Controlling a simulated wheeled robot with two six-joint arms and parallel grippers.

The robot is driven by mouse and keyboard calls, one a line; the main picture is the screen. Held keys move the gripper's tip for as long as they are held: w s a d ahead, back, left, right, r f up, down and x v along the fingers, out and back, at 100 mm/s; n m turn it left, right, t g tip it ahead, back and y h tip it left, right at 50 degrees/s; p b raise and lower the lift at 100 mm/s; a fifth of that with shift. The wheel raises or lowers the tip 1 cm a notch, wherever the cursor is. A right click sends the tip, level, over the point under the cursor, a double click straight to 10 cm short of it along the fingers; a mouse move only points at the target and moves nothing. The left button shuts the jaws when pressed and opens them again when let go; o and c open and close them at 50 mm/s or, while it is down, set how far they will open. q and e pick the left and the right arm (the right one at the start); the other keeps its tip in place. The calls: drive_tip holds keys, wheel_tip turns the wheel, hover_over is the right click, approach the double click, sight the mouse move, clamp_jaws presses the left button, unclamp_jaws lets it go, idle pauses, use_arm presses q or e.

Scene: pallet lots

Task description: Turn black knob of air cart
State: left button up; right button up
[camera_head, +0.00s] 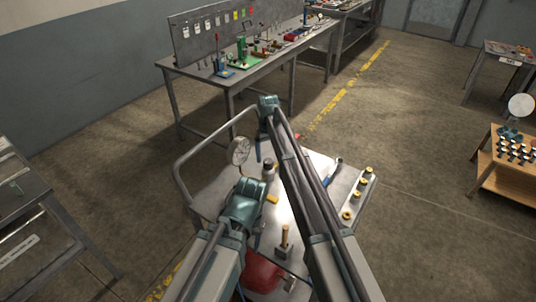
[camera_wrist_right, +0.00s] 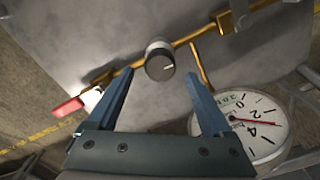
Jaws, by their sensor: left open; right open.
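The black knob (camera_wrist_right: 159,60) with a pale index mark sits on a brass pipe above the cart's grey plate, and it also shows in the head view (camera_head: 268,169). My right gripper (camera_wrist_right: 159,80) is open, with its blue fingers on either side of and just short of the knob, not visibly touching it. A round white gauge (camera_wrist_right: 253,126) stands beside the right finger; the head view shows it at the cart's left (camera_head: 240,150). My left gripper (camera_head: 252,228) hangs low over the cart (camera_head: 213,183), open and apart from the knob; its fingertips are partly hidden.
A red-handled part (camera_wrist_right: 68,107) ends the brass pipe. A red tank (camera_head: 262,272) is low on the cart, and several brass fittings (camera_head: 364,181) line its right side. A workbench (camera_head: 210,74) stands behind, a wooden stand (camera_head: 507,175) at right. Open floor surrounds the cart.

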sight(268, 160)
wheel_tip(268, 160, up, 11)
drive_tip(key=p, duration=0.9)
drive_tip(key=shift+f+p, duration=0.15)
drive_tip(key=shift+p, duration=0.15)
drive_tip(key=s+d+f+b, duration=0.1)
drive_tip(key=s+d, duration=0.1)
drive_tip(key=s, duration=1)
drive_tip(key=s+d+f+b, duration=0.1)
drive_tip(key=s+d, duration=0.1)
drive_tip(key=s, duration=1.1)
drive_tip(key=s+d+f+m+h+b, duration=0.1)
drive_tip(key=s+f+b, duration=0.1)
drive_tip(key=s, duration=1.1)
drive_tip(key=shift+s+d, duration=0.15)
drive_tip(key=shift+d, duration=0.25)
drive_tip(key=shift+f, duration=0.1)
